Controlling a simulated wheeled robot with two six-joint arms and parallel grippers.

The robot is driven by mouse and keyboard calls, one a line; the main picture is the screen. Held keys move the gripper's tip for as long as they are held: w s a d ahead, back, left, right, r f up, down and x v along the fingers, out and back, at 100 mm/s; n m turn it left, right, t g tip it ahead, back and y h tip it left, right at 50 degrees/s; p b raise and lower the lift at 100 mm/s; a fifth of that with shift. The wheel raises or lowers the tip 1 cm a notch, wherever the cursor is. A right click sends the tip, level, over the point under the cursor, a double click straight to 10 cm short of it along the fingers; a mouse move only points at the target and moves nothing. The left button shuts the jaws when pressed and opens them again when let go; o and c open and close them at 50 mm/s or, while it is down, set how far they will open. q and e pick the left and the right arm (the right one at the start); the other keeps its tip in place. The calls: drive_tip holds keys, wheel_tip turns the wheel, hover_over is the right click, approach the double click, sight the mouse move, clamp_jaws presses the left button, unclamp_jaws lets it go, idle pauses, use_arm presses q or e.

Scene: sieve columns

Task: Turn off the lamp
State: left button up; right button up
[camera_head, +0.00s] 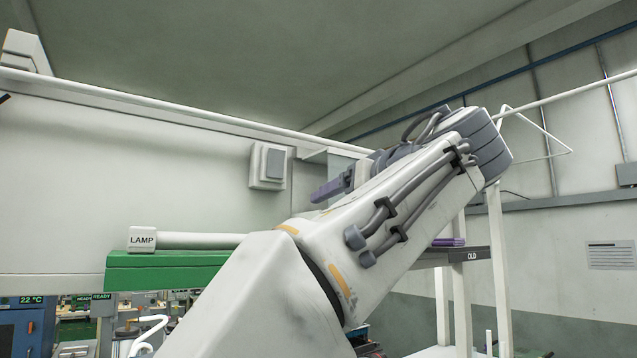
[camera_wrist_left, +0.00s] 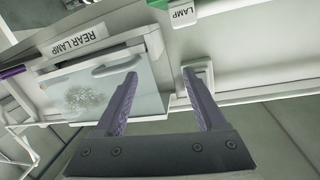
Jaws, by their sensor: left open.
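A white switch box with a grey rocker (camera_head: 267,164) is on the pale panel in the head view. In the left wrist view a pale box that looks like this switch (camera_wrist_left: 207,76) is partly hidden behind the right finger. A white plate reading LAMP (camera_head: 142,239) ends a white tube above a green bar; it also shows in the wrist view (camera_wrist_left: 183,14). My left gripper (camera_head: 318,194) has purple fingers, open and empty, right of and slightly below the switch in the head view. The fingers (camera_wrist_left: 160,73) also show apart in the wrist view. Contact cannot be told. My right gripper is not in view.
A clear-fronted box (camera_wrist_left: 105,90) labelled REAR LAMP (camera_wrist_left: 78,41) lies beside the left finger in the wrist view. A dark shelf edge marked OLD (camera_head: 470,254) is behind my arm. The panel left of the switch is bare.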

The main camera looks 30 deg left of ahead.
sight(276, 176)
use_arm(q)
drive_tip(key=s+a+r+n+g+y+p, duration=0.1)
drive_tip(key=s+a+r+n+g+y, duration=0.1)
drive_tip(key=s+a+r+n, duration=0.3)
drive_tip(key=shift+m, duration=0.6)
drive_tip(key=w+a+p, duration=0.1)
drive_tip(key=a, duration=0.1)
drive_tip(key=w+a+p, duration=0.1)
drive_tip(key=w+a, duration=0.1)
drive_tip(key=w+a+r+p, duration=0.1)
drive_tip(key=a, duration=0.1)
drive_tip(key=shift+w+a+r+p, duration=0.1)
drive_tip(key=shift+w+p, duration=0.1)
drive_tip(key=shift+p, duration=0.15)
drive_tip(key=shift+w+a, duration=0.35)
drive_tip(key=shift+a, duration=0.2)
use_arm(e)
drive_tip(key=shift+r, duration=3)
use_arm(q)
drive_tip(key=shift+f, duration=0.2)
